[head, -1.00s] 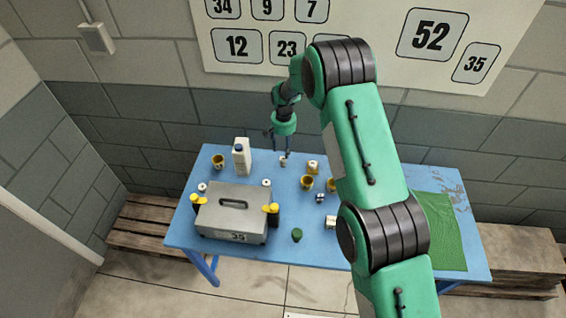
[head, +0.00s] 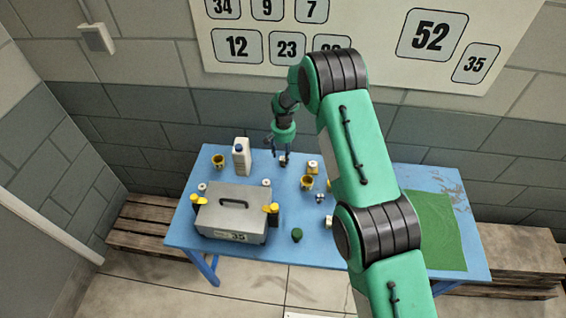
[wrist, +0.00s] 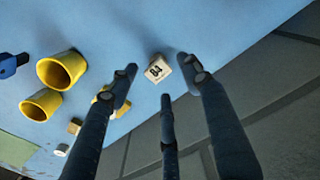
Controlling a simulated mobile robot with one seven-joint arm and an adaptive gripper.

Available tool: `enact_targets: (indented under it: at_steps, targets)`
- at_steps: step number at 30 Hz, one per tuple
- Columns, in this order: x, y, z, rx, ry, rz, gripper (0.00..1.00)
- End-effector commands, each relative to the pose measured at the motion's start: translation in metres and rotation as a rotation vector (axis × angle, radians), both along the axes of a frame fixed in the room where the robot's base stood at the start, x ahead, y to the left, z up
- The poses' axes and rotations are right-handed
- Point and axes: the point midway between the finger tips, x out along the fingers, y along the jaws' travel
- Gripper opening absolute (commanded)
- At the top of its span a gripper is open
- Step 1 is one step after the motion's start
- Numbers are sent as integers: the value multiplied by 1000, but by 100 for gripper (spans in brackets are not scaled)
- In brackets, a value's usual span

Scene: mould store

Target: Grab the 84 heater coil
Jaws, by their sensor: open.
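The 84 heater coil (wrist: 158,68) shows in the wrist view as a small pale block with a dark "84" on its upward face. It lies on the blue table just beyond my fingertips, in line with the gap between them. In the head view it is a small pale spot (head: 283,162) near the table's back, partly hidden by my fingers. My gripper (wrist: 158,78) is open, its dark fingers spread and empty. In the head view my gripper (head: 277,153) hangs close above the coil. I cannot tell whether any finger touches it.
Yellow cups (wrist: 61,69) and a small yellow-and-white part (wrist: 104,99) lie left of the coil in the wrist view. A white bottle (head: 241,157) and a grey case (head: 232,213) stand on the blue table (head: 330,262). The wall is close behind.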

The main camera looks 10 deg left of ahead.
Motion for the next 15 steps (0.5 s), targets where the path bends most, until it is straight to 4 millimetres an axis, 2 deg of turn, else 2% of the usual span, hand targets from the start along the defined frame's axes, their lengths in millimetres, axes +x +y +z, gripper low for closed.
enact_targets:
  at_steps: [9,15]
  targets:
    - [0,1,-30,0,1,0,48]
    - [0,1,-36,0,0,0,48]
